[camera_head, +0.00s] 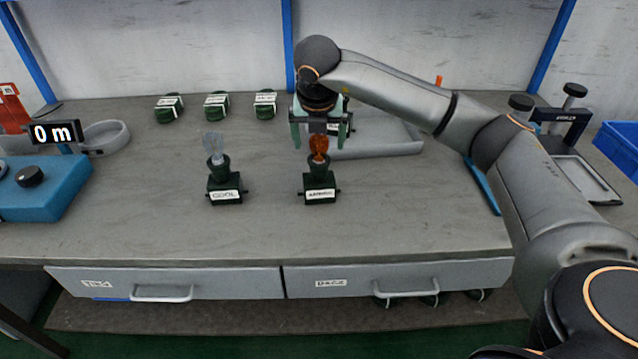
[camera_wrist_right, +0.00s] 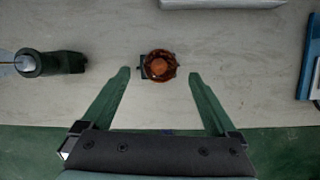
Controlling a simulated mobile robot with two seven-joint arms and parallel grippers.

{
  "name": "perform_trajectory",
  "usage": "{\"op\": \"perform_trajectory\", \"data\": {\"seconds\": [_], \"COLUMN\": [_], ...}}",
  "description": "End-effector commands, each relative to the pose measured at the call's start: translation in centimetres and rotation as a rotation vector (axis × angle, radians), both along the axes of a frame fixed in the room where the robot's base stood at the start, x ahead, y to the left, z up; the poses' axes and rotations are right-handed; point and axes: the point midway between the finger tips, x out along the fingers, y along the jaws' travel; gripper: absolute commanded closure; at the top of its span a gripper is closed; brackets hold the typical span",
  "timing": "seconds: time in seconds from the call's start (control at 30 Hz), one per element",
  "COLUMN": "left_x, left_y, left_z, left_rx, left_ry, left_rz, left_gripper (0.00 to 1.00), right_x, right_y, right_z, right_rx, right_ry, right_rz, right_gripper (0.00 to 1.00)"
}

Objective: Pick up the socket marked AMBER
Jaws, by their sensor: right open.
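The socket with the amber top (camera_head: 319,147) stands upright on the bench; its dark base (camera_head: 320,188) carries a white label that looks like AMBER, though the letters are small. My right gripper (camera_head: 319,143) is open, pointing down at the amber top. In the right wrist view the amber top (camera_wrist_right: 160,66) lies between the two open fingertips (camera_wrist_right: 159,73), with a gap on each side. The gripper holds nothing. The amber top hides most of the base in that view. My left gripper is out of view.
A similar socket with a clear top (camera_head: 214,150) stands to the left. Several dark green labelled parts (camera_head: 216,105) line the back. A grey tray (camera_head: 385,148) lies behind the gripper. A blue box (camera_head: 45,190) is at left, a blue bin (camera_head: 620,148) at right. The front bench is clear.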

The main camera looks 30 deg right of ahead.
Motion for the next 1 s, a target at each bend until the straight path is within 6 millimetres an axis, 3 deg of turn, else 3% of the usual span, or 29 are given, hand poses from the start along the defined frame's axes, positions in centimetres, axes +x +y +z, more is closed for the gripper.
{"op": "perform_trajectory", "data": {"seconds": [0.5, 0.77, 1.0], "left_x": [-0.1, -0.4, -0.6], "left_y": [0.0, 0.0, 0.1], "left_z": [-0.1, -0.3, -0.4], "left_rx": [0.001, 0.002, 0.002], "left_ry": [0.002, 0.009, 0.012], "left_rz": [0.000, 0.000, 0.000], "left_gripper": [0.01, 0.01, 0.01], "right_x": [2.4, 2.5, 2.5], "right_y": [-1.6, -1.7, -1.7], "right_z": [-4.9, -5.1, -5.1], "right_rx": [0.001, 0.002, 0.002], "right_ry": [0.001, -0.001, -0.001], "right_rz": [0.002, 0.003, 0.003], "right_gripper": [0.06, 0.06, 0.33]}}
